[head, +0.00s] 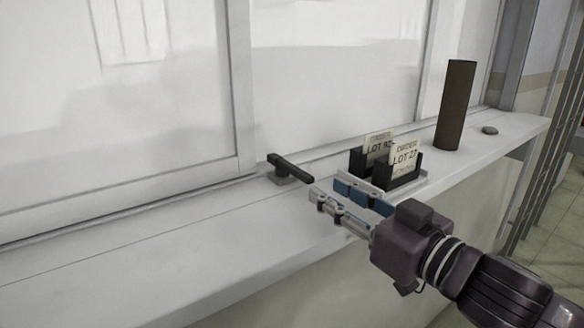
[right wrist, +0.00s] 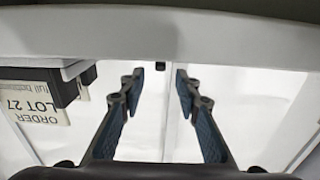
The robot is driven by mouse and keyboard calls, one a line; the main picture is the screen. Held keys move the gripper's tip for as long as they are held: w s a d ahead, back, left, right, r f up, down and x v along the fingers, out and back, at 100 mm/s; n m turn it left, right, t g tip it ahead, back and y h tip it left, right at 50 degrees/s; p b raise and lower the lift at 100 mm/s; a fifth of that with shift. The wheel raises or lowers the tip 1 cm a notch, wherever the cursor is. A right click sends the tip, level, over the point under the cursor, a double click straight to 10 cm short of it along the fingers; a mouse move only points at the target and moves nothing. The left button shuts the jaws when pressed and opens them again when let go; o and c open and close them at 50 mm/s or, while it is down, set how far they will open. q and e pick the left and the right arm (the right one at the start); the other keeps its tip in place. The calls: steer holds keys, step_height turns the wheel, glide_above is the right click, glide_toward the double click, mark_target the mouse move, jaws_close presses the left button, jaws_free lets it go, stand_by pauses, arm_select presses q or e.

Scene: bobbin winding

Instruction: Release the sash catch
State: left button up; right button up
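The sash catch (head: 291,169) is a dark lever on a small grey base, on the white sill at the foot of the window. Its lever slants from upper left to lower right in the head view. My right gripper (head: 327,190) is open just to the right of the lever's end, with no visible contact. In the right wrist view, a small dark end, apparently of the catch (right wrist: 159,66), shows between the two spread fingertips (right wrist: 160,76). My left gripper is not in view.
Black card holders (head: 404,182) with LOT cards stand on the sill just behind my right gripper. A brown cylinder (head: 456,105) and a small grey disc (head: 490,130) stand farther right. The sill (head: 150,265) is clear to the left.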

mark_target(312, 180)
steer(key=p+x, duration=0.1)
steer(key=x, duration=0.2)
steer(key=p+x, duration=0.1)
steer(key=x, duration=0.2)
steer(key=shift+w+a+r, duration=0.1)
steer(key=shift+w+r, duration=0.05)
steer(key=shift+r, duration=0.1)
steer(key=shift+w+a+f, duration=0.1)
steer(key=shift+w+a, duration=0.25)
steer(key=shift+w, duration=0.05)
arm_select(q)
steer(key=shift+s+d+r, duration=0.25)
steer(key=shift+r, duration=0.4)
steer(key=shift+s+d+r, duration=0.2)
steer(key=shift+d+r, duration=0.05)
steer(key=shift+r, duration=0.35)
arm_select(e)
jaws_close()
